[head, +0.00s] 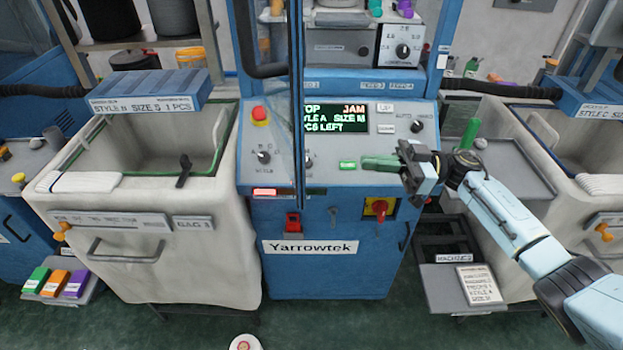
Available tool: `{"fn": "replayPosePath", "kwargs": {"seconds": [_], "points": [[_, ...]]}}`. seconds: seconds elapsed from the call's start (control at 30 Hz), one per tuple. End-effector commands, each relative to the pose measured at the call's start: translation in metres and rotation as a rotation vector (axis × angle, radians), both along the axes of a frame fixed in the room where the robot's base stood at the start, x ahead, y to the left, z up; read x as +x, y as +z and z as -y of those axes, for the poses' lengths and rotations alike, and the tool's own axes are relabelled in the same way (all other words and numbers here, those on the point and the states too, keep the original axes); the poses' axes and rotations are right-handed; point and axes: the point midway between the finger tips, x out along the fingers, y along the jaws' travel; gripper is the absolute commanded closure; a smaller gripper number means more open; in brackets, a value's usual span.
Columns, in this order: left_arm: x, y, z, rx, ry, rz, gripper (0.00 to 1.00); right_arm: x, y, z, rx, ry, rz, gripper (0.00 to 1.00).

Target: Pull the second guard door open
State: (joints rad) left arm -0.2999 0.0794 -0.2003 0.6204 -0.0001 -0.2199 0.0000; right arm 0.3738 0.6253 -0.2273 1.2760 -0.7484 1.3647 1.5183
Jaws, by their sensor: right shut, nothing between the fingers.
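The blue Yarrowtek machine (283,277) stands in the middle, with a lit panel (335,118) reading JAM. A tall, dark-framed, see-through guard door (297,100) appears nearly edge-on in front of its upper part, standing out toward me. I cannot tell its exact angle, and its top is cut off by the picture. My right gripper (370,163) is shut and empty. It is in front of the control panel, right of the door frame and apart from it in the picture, with its fingers pointing left. My left gripper is not in view.
A large pale bin (150,268) stands left of the machine; another (580,200) stands at the right. A grey tray (515,172) lies behind my right arm. A red-and-yellow switch (380,208) is on the machine front.

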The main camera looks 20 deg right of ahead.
Motion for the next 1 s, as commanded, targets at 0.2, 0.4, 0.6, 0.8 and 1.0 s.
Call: {"fn": "replayPosePath", "kwargs": {"seconds": [0.2,0.4,0.6,0.8,1.0], "points": [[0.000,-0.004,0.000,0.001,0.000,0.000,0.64,-0.028,0.031,0.002,-0.147,0.225,-0.027,1.00],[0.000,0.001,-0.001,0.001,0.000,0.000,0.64,-0.033,0.033,-0.017,-0.159,0.248,-0.037,1.00],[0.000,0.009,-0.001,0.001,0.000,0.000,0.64,-0.034,0.034,-0.058,-0.155,0.247,-0.035,1.00],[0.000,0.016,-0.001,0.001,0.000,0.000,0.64,-0.035,0.034,-0.100,-0.154,0.244,-0.035,1.00],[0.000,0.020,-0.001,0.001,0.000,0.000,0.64,-0.036,0.033,-0.127,-0.155,0.243,-0.036,1.00]]}}
